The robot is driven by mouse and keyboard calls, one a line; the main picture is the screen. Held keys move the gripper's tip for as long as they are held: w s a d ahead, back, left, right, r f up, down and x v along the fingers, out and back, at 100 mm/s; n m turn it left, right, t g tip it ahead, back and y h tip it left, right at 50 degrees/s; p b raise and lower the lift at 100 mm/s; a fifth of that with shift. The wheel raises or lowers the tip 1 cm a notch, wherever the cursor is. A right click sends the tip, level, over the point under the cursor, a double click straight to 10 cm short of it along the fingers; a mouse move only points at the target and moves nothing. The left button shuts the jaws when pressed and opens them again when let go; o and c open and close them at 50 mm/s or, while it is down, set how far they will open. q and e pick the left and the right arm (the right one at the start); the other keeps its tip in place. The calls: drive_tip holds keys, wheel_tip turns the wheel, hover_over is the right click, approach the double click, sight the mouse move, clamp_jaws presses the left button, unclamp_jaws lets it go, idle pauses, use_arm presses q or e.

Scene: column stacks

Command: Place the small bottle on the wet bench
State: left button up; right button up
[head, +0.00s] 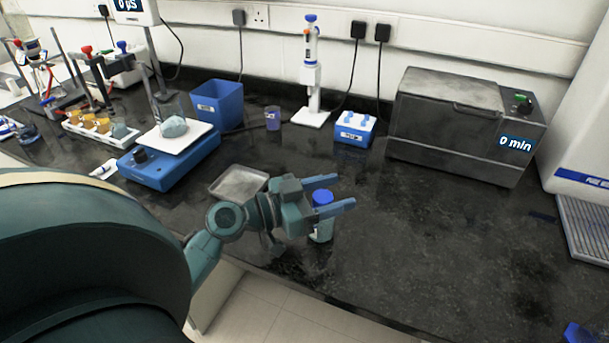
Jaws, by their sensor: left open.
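The small bottle (321,232) has a clear, greenish body and a blue cap (322,197). It looks upright on the black wet bench (420,240), near the bench's front edge. My left gripper (345,191) is open, its two blue fingers pointing right. The cap shows between the fingers, and the near finger crosses in front of the bottle just below the cap. I cannot tell whether either finger touches it.
A metal tray (238,183) lies just behind my left gripper. A blue stirrer plate (172,173), a blue bin (220,104), a pipette stand (311,118) and a grey oven box (446,132) stand further back. The bench right of the bottle is clear.

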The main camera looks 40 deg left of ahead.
sight(314, 201)
use_arm(q)
drive_tip(key=b+v, duration=0.1)
drive_tip(key=v, duration=0.2)
drive_tip(key=shift+s+a+f+b, duration=0.1)
drive_tip(key=shift+s+f+b, duration=0.1)
drive_tip(key=shift+f+b, duration=0.15)
drive_tip(key=b+v, duration=0.2)
drive_tip(key=v, duration=0.6)
drive_tip(key=shift+s+r+b, duration=0.2)
drive_tip(key=shift+r+b, duration=0.1)
drive_tip(key=shift+b, duration=0.1)
use_arm(e)
drive_tip(key=shift+w+a+f+t+y, duration=0.15)
drive_tip(key=shift+a+f, duration=0.15)
drive_tip(key=shift+f, duration=0.2)
drive_tip(key=shift+w+a+f+t+y, duration=0.15)
drive_tip(key=shift+a+f, duration=0.1)
drive_tip(key=shift+f, duration=0.25)
use_arm(q)
drive_tip(key=shift+a, duration=0.15)
use_arm(e)
drive_tip(key=shift+s, duration=0.15)
